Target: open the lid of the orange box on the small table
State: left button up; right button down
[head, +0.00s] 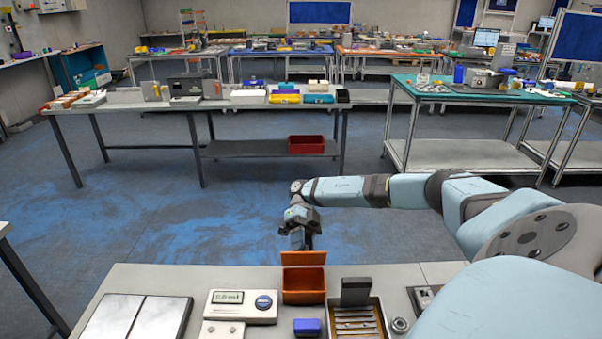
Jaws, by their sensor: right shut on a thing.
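The orange box (304,296) stands at the back edge of the small table (250,276), with its open top facing up. Its lid (303,259) stands raised at the back side of the box, and I can see into the box interior. My right gripper (302,246) reaches in from the right and points down at the lid's top edge. It is shut on the lid; the fingertips are small and partly hidden there. My left gripper is not in view.
Left of the box are a device with a display (240,305) and two grey plates (137,318). A blue box (307,327) lies in front, and a tray of metal strips (358,320) is to the right. Blue-grey floor lies open behind the table.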

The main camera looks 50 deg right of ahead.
jog(key=shift+w+d+f+g+y+b, duration=0.15)
jog(key=shift+w+d+g+y+b, duration=0.25)
jog(key=shift+g+y, duration=0.25)
jog(key=c, duration=0.8)
grip_release()
notch_tip(320, 180, up, 20)
jog(key=shift+r+p, duration=0.1)
jog(key=shift+p, duration=1.1)
